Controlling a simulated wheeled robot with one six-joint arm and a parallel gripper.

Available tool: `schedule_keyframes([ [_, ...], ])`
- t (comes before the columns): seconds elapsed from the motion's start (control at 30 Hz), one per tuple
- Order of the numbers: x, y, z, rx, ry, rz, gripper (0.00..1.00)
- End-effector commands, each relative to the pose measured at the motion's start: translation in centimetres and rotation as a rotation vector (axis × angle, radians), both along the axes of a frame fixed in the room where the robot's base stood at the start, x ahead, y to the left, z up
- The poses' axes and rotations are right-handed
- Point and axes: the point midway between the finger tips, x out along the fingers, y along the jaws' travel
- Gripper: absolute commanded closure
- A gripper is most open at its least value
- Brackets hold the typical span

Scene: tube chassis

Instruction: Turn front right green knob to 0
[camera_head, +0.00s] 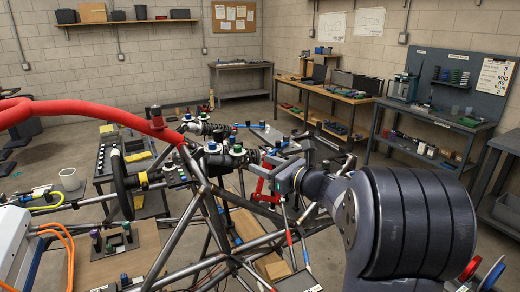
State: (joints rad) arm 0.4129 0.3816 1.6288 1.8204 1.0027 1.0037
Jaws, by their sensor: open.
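The tube chassis (205,215) of grey metal tubes fills the middle of the view. Small knobs in several colours sit on and around its dampers. A green-topped knob (236,148) stands on the damper assembly near the middle, just left of my gripper. Whether it is the front right green knob, and what its dial reads, is too small to tell. My gripper (268,160) reaches in from the right with its jaws open. It looks close to the damper end, but touching or apart cannot be told. My arm hides part of the chassis on the right.
A red padded tube (75,108) crosses the upper left of the chassis. A steering wheel (122,185) stands at left. A bench with loose knobs (120,240) is at lower left. Workbenches (335,97) line the back and right. Open floor lies behind the chassis.

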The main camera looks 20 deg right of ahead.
Motion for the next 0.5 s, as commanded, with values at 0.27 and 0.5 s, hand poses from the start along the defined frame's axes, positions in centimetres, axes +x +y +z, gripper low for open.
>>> schedule_keyframes([
  [0.27, 2.0, -0.3, 0.6, 0.084, 0.000, -0.021, 0.55],
  [0.5, 5.9, 2.0, 0.6, 0.081, 0.001, -0.019, 0.55],
])
